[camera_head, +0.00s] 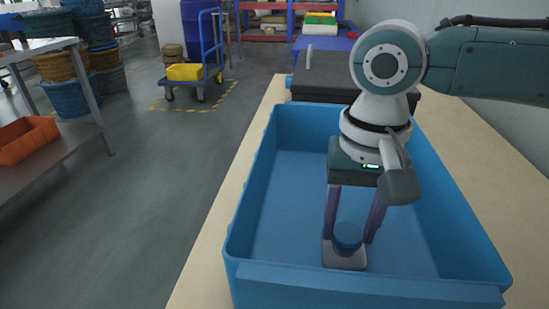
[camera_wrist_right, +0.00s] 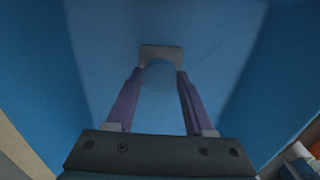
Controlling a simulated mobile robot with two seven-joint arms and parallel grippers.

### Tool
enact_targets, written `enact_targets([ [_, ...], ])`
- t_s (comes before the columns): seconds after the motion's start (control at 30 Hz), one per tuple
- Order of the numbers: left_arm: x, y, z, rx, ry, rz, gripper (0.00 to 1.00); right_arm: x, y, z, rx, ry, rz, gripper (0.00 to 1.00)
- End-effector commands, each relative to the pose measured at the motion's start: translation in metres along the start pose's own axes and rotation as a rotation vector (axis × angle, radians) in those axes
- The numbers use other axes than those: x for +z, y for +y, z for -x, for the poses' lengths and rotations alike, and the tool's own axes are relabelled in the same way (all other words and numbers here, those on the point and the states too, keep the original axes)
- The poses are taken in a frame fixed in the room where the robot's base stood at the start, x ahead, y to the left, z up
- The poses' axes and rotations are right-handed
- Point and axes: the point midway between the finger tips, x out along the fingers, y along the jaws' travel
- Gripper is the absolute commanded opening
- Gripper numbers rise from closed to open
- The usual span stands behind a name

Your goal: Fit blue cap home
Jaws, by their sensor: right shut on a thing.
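The blue cap (camera_head: 348,236) is round and sits between the fingertips of my right gripper (camera_head: 353,238), low inside the blue tank. My right gripper is shut on the cap and points down. A light grey square base (camera_head: 344,257) lies directly under the cap. In the right wrist view the cap (camera_wrist_right: 159,75) shows between the purple fingers, with the grey base (camera_wrist_right: 160,52) at its far side. Whether the cap is fully seated on the base cannot be told. My left gripper is not in view.
The blue tank (camera_head: 250,200) has high walls around my right gripper and stands on a beige bench (camera_head: 205,270). A dark grey case (camera_head: 320,75) stands behind the tank. The tank floor left of the gripper is clear.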

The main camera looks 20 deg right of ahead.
Motion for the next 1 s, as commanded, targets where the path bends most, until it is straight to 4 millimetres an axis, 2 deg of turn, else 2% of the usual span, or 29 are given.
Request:
enact_targets([
  [1.0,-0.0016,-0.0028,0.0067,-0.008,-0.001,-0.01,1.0,0.0003,0.0,-0.0006,0.0,0.0,0.001,0.02],
])
